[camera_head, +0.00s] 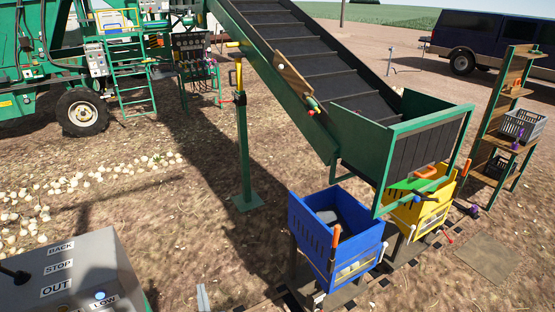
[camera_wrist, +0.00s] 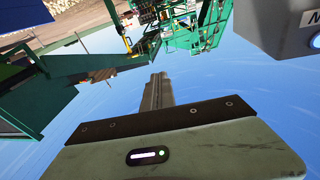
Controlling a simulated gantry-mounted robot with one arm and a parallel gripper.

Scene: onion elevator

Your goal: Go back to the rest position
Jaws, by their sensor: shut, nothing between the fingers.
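My gripper (camera_wrist: 157,82) shows in the wrist view, its fingers together with nothing between them. It points away from the wrist against blue sky, apart from everything else. The wrist picture looks upside down, with ground at the top and sky below. I cannot make out my gripper clearly in the head view. A narrow grey piece (camera_head: 203,298) stands at the bottom edge there, and I cannot tell what it is.
A grey control box (camera_head: 70,270) stands at lower left. A blue crate (camera_head: 310,225) and a yellow crate (camera_head: 432,215) sit below the green elevator hopper (camera_head: 428,140). A green post (camera_head: 243,150) stands mid-view. A shelf (camera_head: 508,100) is at right. Bare ground lies between post and control box.

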